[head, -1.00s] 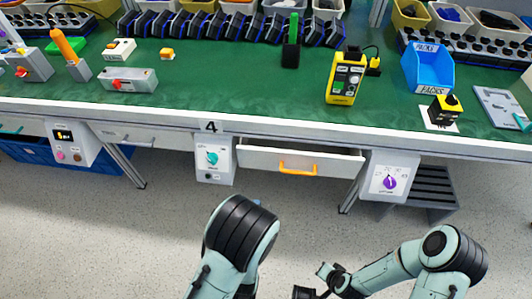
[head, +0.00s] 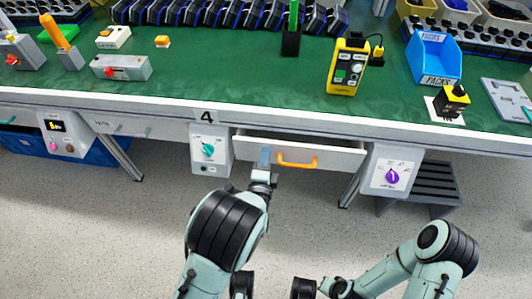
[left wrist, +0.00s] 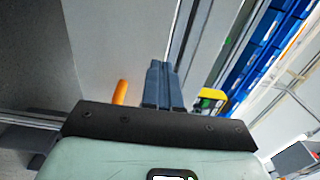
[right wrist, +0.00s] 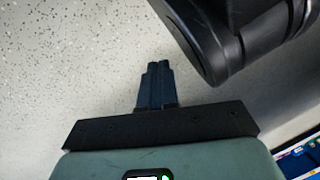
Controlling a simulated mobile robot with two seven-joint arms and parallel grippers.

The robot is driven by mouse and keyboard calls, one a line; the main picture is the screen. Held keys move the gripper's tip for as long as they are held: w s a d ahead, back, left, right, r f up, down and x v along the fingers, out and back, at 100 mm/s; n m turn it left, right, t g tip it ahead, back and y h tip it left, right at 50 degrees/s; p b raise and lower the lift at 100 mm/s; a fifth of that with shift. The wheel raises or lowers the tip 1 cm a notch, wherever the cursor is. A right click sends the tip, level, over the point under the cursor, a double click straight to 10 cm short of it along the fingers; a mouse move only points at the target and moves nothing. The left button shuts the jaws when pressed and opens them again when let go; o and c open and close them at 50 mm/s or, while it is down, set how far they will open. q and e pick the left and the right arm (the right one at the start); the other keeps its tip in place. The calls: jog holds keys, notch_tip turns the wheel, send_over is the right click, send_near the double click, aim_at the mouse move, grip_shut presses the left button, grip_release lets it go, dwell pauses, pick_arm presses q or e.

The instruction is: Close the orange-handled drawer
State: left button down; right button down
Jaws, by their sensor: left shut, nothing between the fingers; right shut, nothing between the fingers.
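The drawer with the orange handle (head: 297,161) is under the table's front edge and stands partly open. Its white front (head: 340,160) sticks out and a strip of its inside shows above it. My left gripper (head: 264,158) is shut and empty at the left part of the drawer front, just left of the handle. I cannot tell whether it touches. In the left wrist view the shut fingers (left wrist: 162,85) are beside the orange handle (left wrist: 119,93). My right gripper's shut, empty fingers (right wrist: 155,85) show in the right wrist view over the speckled floor.
A panel with a teal knob (head: 208,150) is left of the drawer, and one with a purple knob (head: 392,176) is right of it. The green tabletop (head: 225,80) holds switches, a yellow device (head: 346,68) and a blue bin (head: 433,58).

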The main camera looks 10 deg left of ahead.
aim_at(266, 144)
pick_arm(q)
jog(key=shift+w, duration=0.65)
pick_arm(e)
jog(key=shift+s+f, duration=0.35)
jog(key=shift+s, duration=0.1)
pick_arm(q)
jog(key=w, duration=0.4)
jog(key=shift+w, duration=0.15)
jog(key=shift+w+r, duration=0.15)
jog(key=shift+r, duration=0.05)
pick_arm(e)
jog(key=shift+s+d+f+g, duration=0.1)
jog(key=shift+s+f+g, duration=0.1)
jog(key=shift+s+g, duration=0.15)
pick_arm(q)
jog(key=shift+a, duration=0.1)
pick_arm(e)
jog(key=shift+s, duration=0.1)
